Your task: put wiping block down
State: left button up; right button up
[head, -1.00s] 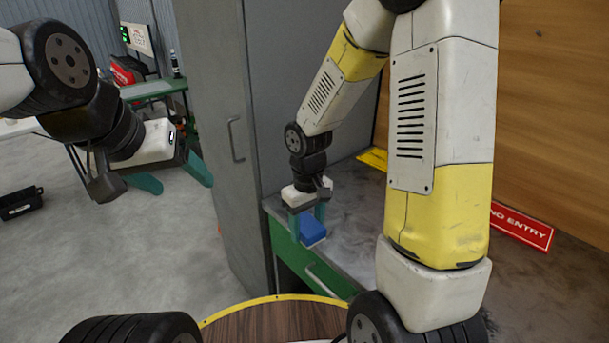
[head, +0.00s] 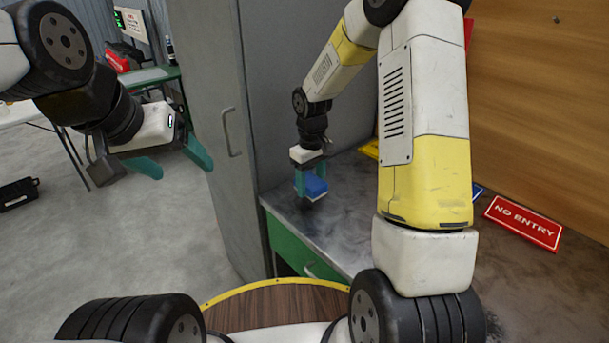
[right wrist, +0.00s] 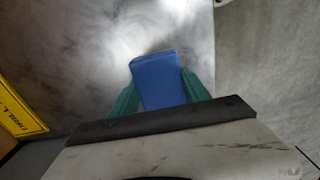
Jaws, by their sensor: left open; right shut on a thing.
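The blue wiping block (head: 315,187) is between the teal fingers of my right gripper (head: 311,186), which is shut on it. In the head view they are over the left part of a grey worktop (head: 345,232) with a green front; a dark shadow lies just below the block, and it seems slightly above the surface. The right wrist view shows the block (right wrist: 158,80) between both fingers, with the smudged worktop behind it. My left gripper (head: 175,160) is open and empty, in the air at the left, well away from the block.
A grey cabinet (head: 215,110) stands left of the worktop. A red NO ENTRY sign (head: 522,222) lies on the right of the worktop, and a yellow sign (right wrist: 18,108) shows in the right wrist view. A black case (head: 18,194) is on the floor. The worktop's middle looks clear.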

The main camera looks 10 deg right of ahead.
jog(key=shift+w+d, duration=0.15)
jog(key=shift+w, duration=0.5)
jog(key=shift+w+d+f, duration=0.1)
jog(key=shift+w+f, duration=0.05)
jog(key=shift+f, duration=0.8)
jog(key=shift+w+f, duration=0.15)
jog(key=shift+f, duration=0.75)
jog(key=shift+f, duration=0.25)
